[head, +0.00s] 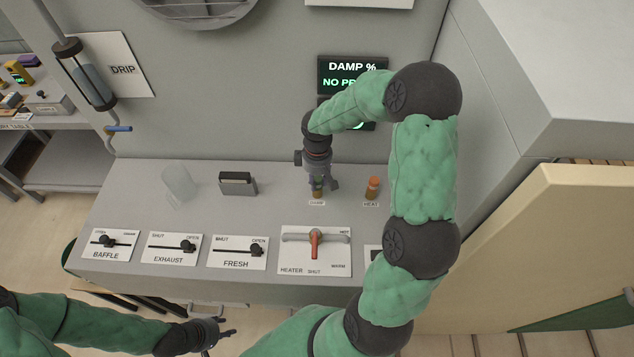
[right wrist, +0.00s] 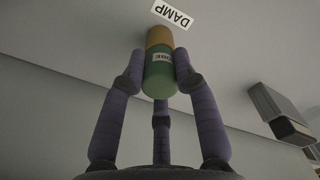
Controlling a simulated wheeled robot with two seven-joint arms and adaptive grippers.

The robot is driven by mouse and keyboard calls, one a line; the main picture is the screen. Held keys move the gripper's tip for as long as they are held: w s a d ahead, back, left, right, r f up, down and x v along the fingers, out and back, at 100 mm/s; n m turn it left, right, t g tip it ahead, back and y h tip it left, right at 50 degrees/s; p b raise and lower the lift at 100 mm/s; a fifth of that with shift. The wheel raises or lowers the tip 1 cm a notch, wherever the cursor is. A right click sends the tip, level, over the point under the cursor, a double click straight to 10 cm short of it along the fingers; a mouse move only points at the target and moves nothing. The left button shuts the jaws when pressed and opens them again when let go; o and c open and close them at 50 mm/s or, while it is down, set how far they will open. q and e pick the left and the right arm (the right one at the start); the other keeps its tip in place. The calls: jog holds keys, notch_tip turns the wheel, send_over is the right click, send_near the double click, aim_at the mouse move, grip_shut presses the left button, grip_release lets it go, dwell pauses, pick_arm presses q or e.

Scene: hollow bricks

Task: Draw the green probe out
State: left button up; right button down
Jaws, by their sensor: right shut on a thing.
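The green probe (head: 317,188) stands upright at the DAMP label on the console, mostly hidden by my right gripper in the head view. My right gripper (head: 320,186) reaches down from above, its fingers closed around the probe. In the right wrist view the fingers press on the probe's green labelled part (right wrist: 160,78). A yellow-orange section (right wrist: 159,38) lies between the green part and the console, close to the DAMP label (right wrist: 171,18). I cannot tell whether that section is probe or socket. My left gripper (head: 229,328) is empty in front of the console, fingers apart.
An orange-topped HEAT probe (head: 373,188) stands just right of my right gripper. A dark slotted block (head: 237,184) and a clear beaker (head: 179,184) stand to the left. Slider panels and the heater's red lever (head: 314,244) line the front. A wall screen (head: 352,78) is partly covered.

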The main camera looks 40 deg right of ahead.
jog(key=shift+r, duration=0.15)
jog(key=shift+r+p, duration=0.35)
jog(key=shift+r+p, duration=1.55)
jog(key=shift+r, duration=0.55)
jog(key=shift+r+p, duration=1.85)
jog(key=shift+r, duration=0.65)
jog(key=s+a+r, duration=0.2)
jog(key=s+a, duration=0.2)
jog(key=shift+s+p, duration=0.3)
jog(key=shift+w+f, duration=0.1)
